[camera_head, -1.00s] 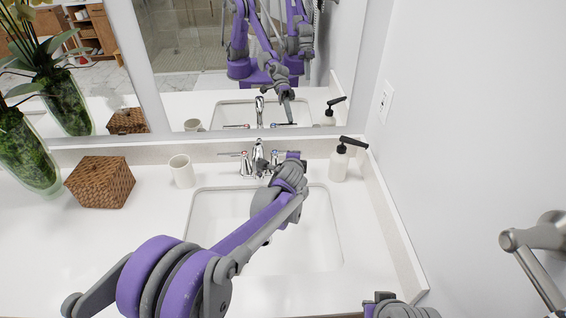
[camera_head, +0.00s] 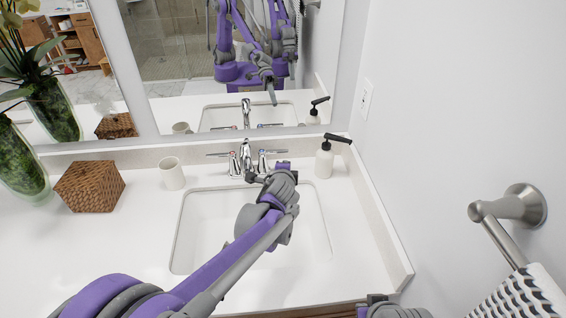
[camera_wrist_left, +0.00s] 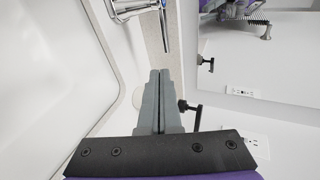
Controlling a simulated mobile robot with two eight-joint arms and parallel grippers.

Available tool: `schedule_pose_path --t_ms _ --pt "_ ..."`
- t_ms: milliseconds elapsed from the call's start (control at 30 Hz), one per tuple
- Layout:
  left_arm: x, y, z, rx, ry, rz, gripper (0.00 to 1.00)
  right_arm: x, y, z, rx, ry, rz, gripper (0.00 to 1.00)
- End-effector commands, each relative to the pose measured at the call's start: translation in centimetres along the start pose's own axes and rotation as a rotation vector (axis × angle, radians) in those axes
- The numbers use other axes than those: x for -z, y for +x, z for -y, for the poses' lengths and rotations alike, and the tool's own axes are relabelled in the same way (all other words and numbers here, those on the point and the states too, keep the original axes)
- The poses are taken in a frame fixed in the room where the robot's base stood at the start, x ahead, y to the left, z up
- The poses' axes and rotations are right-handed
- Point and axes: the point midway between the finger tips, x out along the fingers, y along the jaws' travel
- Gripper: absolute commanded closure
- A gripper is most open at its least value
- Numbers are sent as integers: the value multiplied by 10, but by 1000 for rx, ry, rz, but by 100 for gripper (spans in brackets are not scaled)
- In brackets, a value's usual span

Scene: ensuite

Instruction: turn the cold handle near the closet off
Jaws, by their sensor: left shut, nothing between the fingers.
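The chrome faucet (camera_head: 246,156) stands behind the white sink (camera_head: 182,235). Its right handle (camera_head: 273,152) has a blue mark and its lever points right; the left handle (camera_head: 221,155) has a red mark. No water stream is visible. My left arm reaches over the sink, its wrist just in front of and below the right handle, hiding the fingertips in the head view. In the left wrist view my left gripper (camera_wrist_left: 159,73) is shut and empty, its tips a little short of the blue-marked lever (camera_wrist_left: 164,28).
A soap dispenser (camera_head: 325,160) with a black pump stands right of the faucet, near the side wall. A cup (camera_head: 171,173) and a woven box (camera_head: 90,187) stand to the left. A mirror (camera_head: 190,75) is behind; a towel bar (camera_head: 507,207) juts from the right wall.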

Motion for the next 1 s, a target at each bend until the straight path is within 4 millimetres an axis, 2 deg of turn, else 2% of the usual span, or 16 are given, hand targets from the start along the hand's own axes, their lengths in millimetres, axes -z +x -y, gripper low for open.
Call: schedule_pose_path --t_ms 33,200,333,467,667,1000 --pt "2 -12 0 0 0 -1 100 0 0 0 0 0 0 100" --pt "6 -38 1 0 0 -1 100 0 0 0 0 0 0 100" --pt "8 -49 1 0 -1 0 100 0 1 0 0 0 1 100" --pt "8 -51 -1 4 -42 7 100 -1 1 0 0 0 1 100" --pt "7 -47 -12 38 -295 38 100 -3 3 0 0 0 3 100" --pt "5 -42 -28 170 -887 54 100 -6 7 0 0 0 6 100"
